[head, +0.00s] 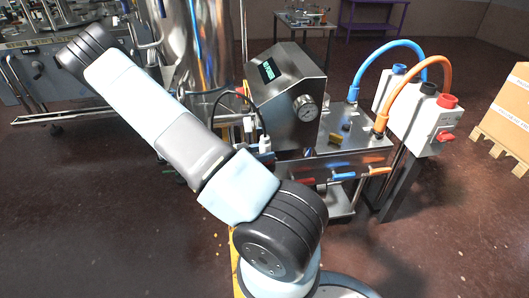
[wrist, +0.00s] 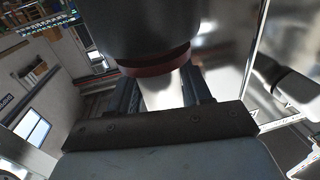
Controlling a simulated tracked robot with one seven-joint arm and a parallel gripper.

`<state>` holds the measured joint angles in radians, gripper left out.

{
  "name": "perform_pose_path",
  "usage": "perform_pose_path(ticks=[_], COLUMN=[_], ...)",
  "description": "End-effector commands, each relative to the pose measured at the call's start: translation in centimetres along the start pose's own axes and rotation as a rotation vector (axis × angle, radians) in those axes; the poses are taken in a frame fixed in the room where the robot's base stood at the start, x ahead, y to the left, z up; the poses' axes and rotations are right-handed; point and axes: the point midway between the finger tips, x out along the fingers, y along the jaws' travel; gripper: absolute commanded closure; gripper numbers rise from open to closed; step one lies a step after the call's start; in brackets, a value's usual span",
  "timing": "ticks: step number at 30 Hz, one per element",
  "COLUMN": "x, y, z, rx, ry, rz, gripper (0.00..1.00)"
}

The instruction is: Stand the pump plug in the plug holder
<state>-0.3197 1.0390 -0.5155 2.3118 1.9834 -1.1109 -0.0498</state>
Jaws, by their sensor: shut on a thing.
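In the wrist view my gripper (wrist: 163,86) is shut, its two dark fingers reaching up under a large dark round body with a brown-red rim. I take this body for the pump plug (wrist: 150,30); it hides the fingertips, so the exact grip does not show. A pale, bright patch shows between the fingers. In the head view my arm crosses the middle, and my gripper and what it holds are hidden. I cannot make out the plug holder for certain in either view.
A steel machine (head: 288,85) with a dial and display stands beyond my arm. A steel deck (head: 350,140) beside it carries blue and orange hoses to a white box (head: 418,125). A tall shiny column (head: 200,45) is at its left. The floor at right is clear before cartons (head: 508,105).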

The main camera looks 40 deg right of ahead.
Motion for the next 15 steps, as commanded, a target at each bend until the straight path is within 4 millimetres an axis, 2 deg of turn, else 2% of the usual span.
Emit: perform_pose_path(ticks=[15], x=[0.01], y=[0.0], z=[0.43], rx=[0.0], ry=[0.0], rz=[0.0], gripper=[0.93])
